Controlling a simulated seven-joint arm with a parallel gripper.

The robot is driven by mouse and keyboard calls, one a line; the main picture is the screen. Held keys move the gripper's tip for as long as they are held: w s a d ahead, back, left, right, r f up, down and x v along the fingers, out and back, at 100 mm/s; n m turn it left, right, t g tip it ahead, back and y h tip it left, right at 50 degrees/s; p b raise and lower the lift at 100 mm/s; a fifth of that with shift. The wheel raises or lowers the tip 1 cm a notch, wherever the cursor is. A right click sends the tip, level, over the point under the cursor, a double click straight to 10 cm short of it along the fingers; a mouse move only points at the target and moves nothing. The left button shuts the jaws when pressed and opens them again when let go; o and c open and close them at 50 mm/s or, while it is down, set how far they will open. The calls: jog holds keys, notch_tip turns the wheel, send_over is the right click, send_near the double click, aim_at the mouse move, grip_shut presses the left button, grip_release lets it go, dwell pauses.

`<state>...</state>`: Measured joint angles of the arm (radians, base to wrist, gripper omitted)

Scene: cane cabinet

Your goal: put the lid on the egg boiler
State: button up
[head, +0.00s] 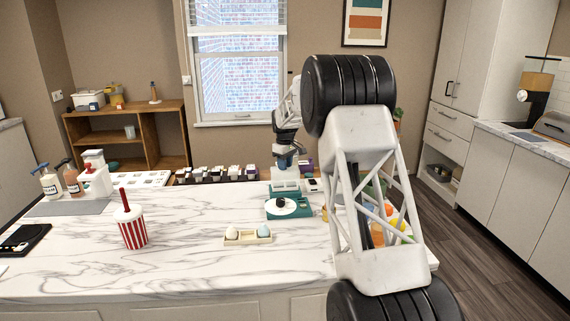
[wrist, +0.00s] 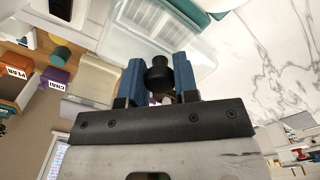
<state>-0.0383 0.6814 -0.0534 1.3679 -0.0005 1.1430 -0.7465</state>
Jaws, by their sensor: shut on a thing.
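My gripper (head: 286,160) is over the far middle of the counter in the head view. In the wrist view, its blue fingers (wrist: 159,82) are shut on the black knob (wrist: 158,72) of a clear lid (wrist: 212,50). The lid's clear body spreads out beyond the fingertips. In the head view, the pale lid (head: 285,174) shows under the gripper, behind the egg boiler. The egg boiler (head: 274,213) is a teal base with a white round top and a dark centre. It stands uncovered on the counter. I cannot tell whether the lid touches the surface below it.
A tray (head: 247,241) with two eggs lies in front of the egg boiler. A striped cup (head: 133,232) with a straw stands left. A row of small boxes (head: 215,175) lines the back. My arm hides items at right. The front marble is mostly clear.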

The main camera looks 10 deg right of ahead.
jog(key=shift+f, duration=1.15)
dwell(2.4)
jog(key=o, duration=1.5)
jog(key=shift+r, duration=0.2)
jog(key=shift+r, duration=3.3)
grip_shut()
